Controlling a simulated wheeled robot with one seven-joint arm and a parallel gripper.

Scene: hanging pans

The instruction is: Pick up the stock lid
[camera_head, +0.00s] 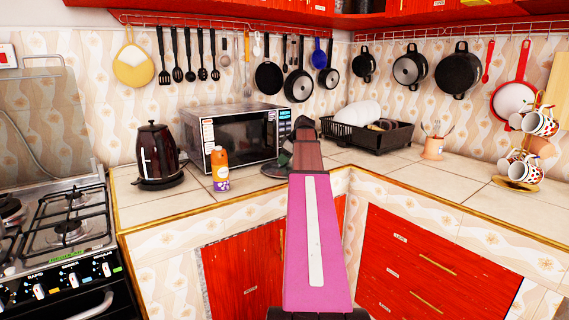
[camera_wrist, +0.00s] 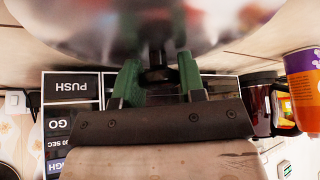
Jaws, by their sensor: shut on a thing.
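The stock lid (camera_wrist: 90,25) fills the top of the wrist view as a shiny grey metal disc with a dark knob (camera_wrist: 155,58). My gripper (camera_wrist: 156,78) has its two green fingers on either side of that knob and is shut on it. In the head view, part of the lid (camera_head: 272,170) shows as a dark rim at the counter in front of the microwave. My gripper there is largely hidden behind my arm. I cannot tell whether the lid touches the counter.
The microwave (camera_head: 240,138) stands close behind the lid. An orange and purple bottle (camera_head: 220,170) and a dark kettle (camera_head: 157,152) are to the left. A black dish rack (camera_head: 366,133) stands to the right. The right counter (camera_head: 440,180) is mostly clear.

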